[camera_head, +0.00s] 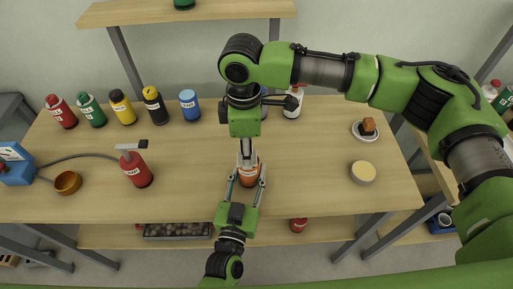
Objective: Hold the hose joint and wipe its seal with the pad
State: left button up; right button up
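My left gripper (248,176) comes in from the bottom edge, its two fingers on either side of a red-orange cylinder with a pale label (249,173) on the table. The fingers appear to touch its sides. My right gripper (246,150) points down from above, directly over and behind this cylinder. Its fingers are close together, and a thin pale piece shows there, too small to make out. Its arm and the grippers hide the cylinder's top. I cannot tell which thing is the hose joint. A brown block on a white dish (368,127) stands at the right; a round cream-topped tin (362,172) is nearer.
A blue box with a grey hose (15,163), an orange bowl (68,182) and a red canister with a dark-ended lever (136,170) stand at the left. Several coloured bottles (121,107) line the back.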

jog(key=a, duration=0.2)
jog(key=shift+a, duration=0.3)
jog(key=shift+s+d, duration=0.15)
jog(key=shift+d, duration=2.65)
notch_tip(320, 180, up, 8)
jog(key=shift+d, duration=0.15)
jog(key=shift+r, duration=0.1)
pick_arm(q)
jog(key=o, duration=1.3)
